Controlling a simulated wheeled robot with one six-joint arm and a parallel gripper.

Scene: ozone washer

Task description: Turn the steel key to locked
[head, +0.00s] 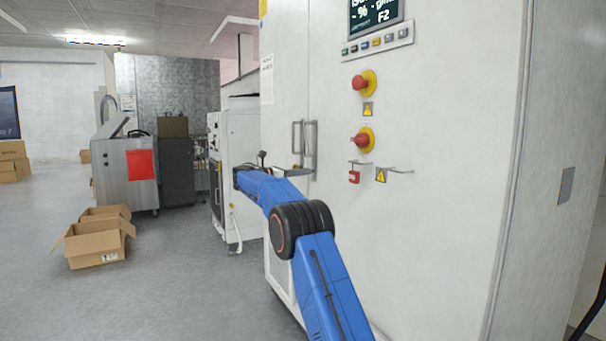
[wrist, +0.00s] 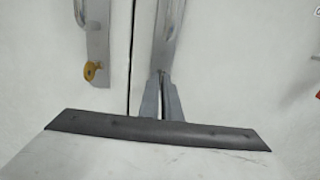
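My gripper (wrist: 161,80) is in the middle of the wrist view, with its two fingers close together in front of the lower end of the right door handle (wrist: 168,35). I cannot make out anything held between them, nor whether they touch the handle. A small yellow, brass-looking piece (wrist: 91,71) sits low on the left handle plate (wrist: 97,30), left of my gripper and apart from it. I cannot tell whether it is the lock or part of a key. No steel key shows clearly. In the head view my arm hides the fingertips.
The tall white cabinet (head: 430,230) fills the right side. Its door handles (head: 312,145) stand beyond my arm. Red knobs (head: 362,82), a red padlock (head: 354,177) and a small bar (head: 400,171) stick out from its front. Open floor (head: 180,270) and a cardboard box (head: 97,245) lie left.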

